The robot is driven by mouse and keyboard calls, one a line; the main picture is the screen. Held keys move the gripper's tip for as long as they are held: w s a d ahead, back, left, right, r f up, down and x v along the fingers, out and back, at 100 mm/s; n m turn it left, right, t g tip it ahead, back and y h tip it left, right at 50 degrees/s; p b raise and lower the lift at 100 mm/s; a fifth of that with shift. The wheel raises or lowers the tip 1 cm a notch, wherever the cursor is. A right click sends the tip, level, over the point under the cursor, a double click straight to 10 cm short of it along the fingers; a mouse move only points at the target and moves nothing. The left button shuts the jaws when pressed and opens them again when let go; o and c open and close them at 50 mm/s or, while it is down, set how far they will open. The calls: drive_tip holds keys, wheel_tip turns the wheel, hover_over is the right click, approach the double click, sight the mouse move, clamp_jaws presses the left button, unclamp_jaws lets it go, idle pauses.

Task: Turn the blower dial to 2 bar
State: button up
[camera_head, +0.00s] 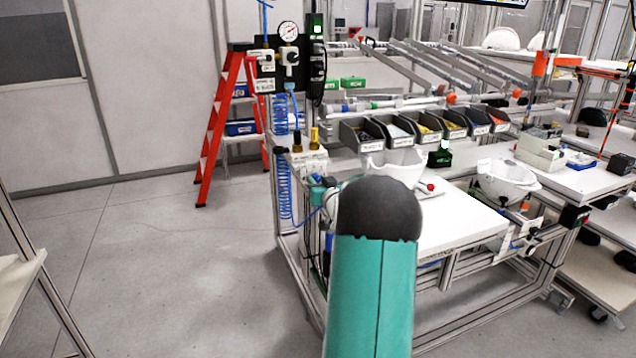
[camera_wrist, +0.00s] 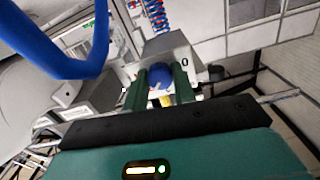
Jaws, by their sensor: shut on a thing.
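The blower dial (camera_wrist: 159,72) is a blue knob on the face of a grey box (camera_wrist: 178,45) in the wrist view. A "0" mark shows to its right, and the other marks are hidden or too small to read. My gripper (camera_wrist: 161,80) has its two dark green fingers on either side of the knob, shut on it. A yellow part (camera_wrist: 166,101) shows just below the knob between the fingers. In the head view my arm hides the gripper, and I cannot make out the dial there.
A thick blue hose (camera_wrist: 75,62) curves close by at upper left in the wrist view. In the head view, a white workbench (camera_head: 455,222) with parts bins (camera_head: 400,130) stands at right. A round gauge (camera_head: 288,31) hangs above coiled blue hoses (camera_head: 284,185). Floor at left is clear.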

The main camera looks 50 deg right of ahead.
drive_tip(key=shift+n, duration=0.3)
drive_tip(key=n, duration=0.8)
idle(0.5)
drive_tip(key=o, duration=1)
drive_tip(key=shift+s, duration=0.1)
drive_tip(key=v, duration=1.3)
drive_tip(key=shift+s+a, duration=0.2)
drive_tip(key=shift+s, duration=0.1)
